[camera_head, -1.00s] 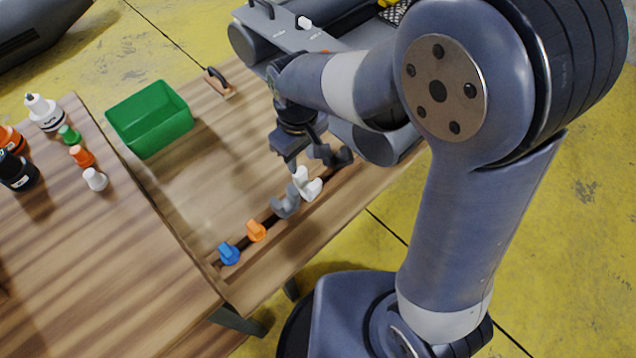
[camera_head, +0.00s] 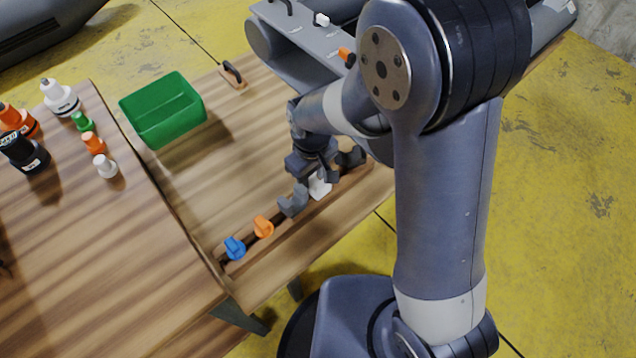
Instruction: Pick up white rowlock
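The white rowlock (camera_head: 319,187) stands in the dark slot along the front edge of the wooden table, between a grey rowlock on its left and a dark grey one on its right. My gripper (camera_head: 317,176) points down right over it, and its fingers cover the upper part of the white rowlock. Only its lower white part shows. I cannot tell whether the fingers are open around it or shut on it.
In the same row stand the grey rowlock (camera_head: 293,202), an orange piece (camera_head: 263,227), a blue piece (camera_head: 235,248) and the dark grey rowlock (camera_head: 351,158). A green bin (camera_head: 163,110) stands behind left. A grey boat part (camera_head: 290,50) lies at the back. The table between is clear.

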